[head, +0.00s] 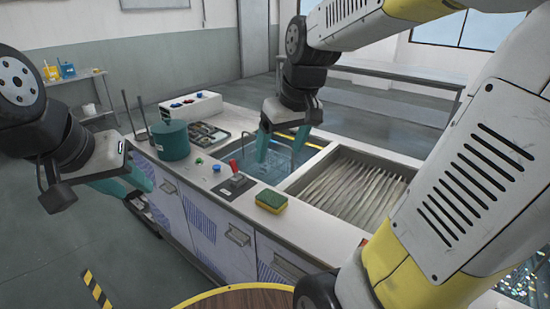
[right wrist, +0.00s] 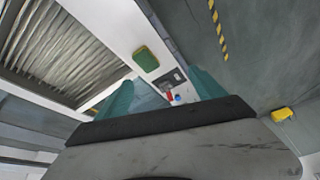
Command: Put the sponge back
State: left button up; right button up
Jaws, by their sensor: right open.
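The sponge (head: 271,202), green on top and yellow below, lies flat on the white counter's near edge, in front of the tank. It also shows in the right wrist view (right wrist: 146,59), beyond the fingertips. My right gripper (head: 283,150) is over the water-filled tank, behind the sponge and apart from it. Its teal fingers are spread with nothing between them in the right wrist view (right wrist: 164,78). My left gripper (head: 132,188) hangs off the counter's left end, far from the sponge; its finger gap is not clear.
The ultrasonic tank (head: 303,158) sits left of a ribbed basin (head: 365,190). A red-handled switch (head: 234,178) and coloured buttons are left of the sponge. A green pot (head: 171,141) and a white box (head: 191,108) stand further left. A round wooden top (head: 240,299) is in front.

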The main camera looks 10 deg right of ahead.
jog(key=s+a+r+m+t, duration=0.1)
jog(key=s+m+t, duration=0.1)
jog(key=s, duration=0.7)
jog(key=shift+s+r+m+y, duration=0.3)
jog(key=shift+s+y, duration=0.1)
